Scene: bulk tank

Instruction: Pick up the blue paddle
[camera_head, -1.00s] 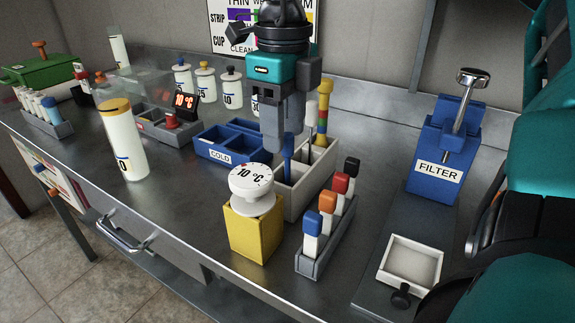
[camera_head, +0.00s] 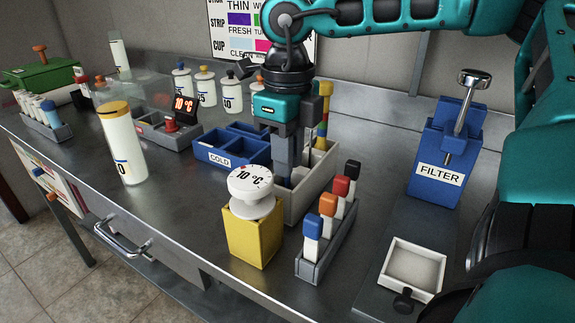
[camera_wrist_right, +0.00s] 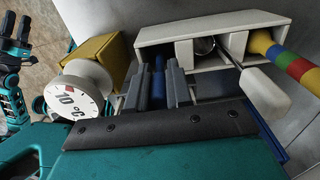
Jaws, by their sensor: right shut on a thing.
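The blue paddle (camera_wrist_right: 158,80) stands in a compartment of the white box (camera_head: 308,205). In the right wrist view its blue handle is between the two grey fingers of my right gripper (camera_wrist_right: 158,88), which are shut on it. In the head view my right gripper (camera_head: 290,170) points straight down into the box, and its fingers hide most of the paddle. The paddle's lower end is hidden inside the box (camera_wrist_right: 215,22). My left gripper (camera_wrist_right: 16,30) shows at the left edge of the right wrist view, away from the box, with its fingers apart.
A yellow block with a white dial thermometer (camera_head: 252,185) stands close in front of the box. A grey rack of capped vials (camera_head: 325,245) is to its right, the blue COLD bin (camera_head: 222,163) to its left. A striped stick (camera_wrist_right: 285,55) and metal ladle share the box.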

